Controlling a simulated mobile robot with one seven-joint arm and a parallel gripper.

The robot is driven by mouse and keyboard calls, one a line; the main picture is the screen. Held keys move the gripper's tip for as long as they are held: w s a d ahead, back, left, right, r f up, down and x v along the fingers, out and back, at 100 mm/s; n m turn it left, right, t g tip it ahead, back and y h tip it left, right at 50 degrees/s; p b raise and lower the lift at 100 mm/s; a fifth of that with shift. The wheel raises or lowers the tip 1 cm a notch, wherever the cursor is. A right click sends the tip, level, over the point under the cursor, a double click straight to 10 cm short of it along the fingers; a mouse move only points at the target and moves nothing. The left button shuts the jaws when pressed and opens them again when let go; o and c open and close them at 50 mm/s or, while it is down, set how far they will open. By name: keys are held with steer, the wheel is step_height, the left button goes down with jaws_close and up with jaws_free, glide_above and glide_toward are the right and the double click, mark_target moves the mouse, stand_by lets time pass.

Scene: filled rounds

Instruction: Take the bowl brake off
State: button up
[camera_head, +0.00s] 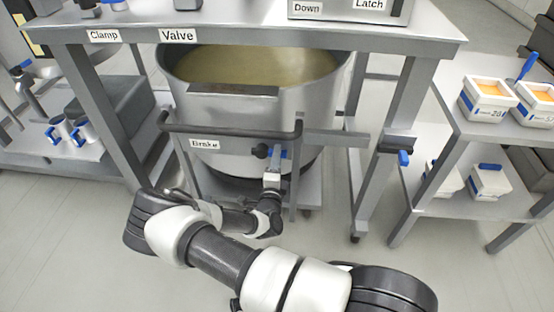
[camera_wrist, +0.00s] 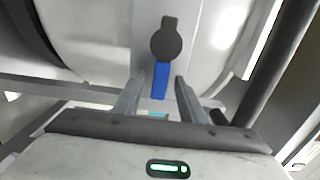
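The large steel bowl (camera_head: 240,120) stands under the table on a wheeled trolley and holds a yellowish mass. A label (camera_head: 205,143) on its front reads "Brake". The brake lever, with a blue arm (camera_wrist: 161,80) and a black round knob (camera_wrist: 166,42), sits on the bowl's front; its knob also shows in the head view (camera_head: 261,151). My gripper (camera_wrist: 159,82) is open, and the blue arm's lower end shows between its fingers with a gap on each side. Whether the fingers reach around it or stop short, I cannot tell. In the head view my gripper (camera_head: 272,172) is just below the lever.
A dark horizontal handle bar (camera_head: 235,131) crosses the bowl's front, close above my gripper. The table (camera_head: 260,32) with "Clamp", "Valve", "Down" and "Latch" labels overhangs the bowl. A shelf (camera_head: 455,110) with white tubs stands at right. Metal cups (camera_head: 83,132) stand on a low shelf at left.

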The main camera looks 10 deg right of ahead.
steer(key=shift+w, duration=0.2)
jaws_close()
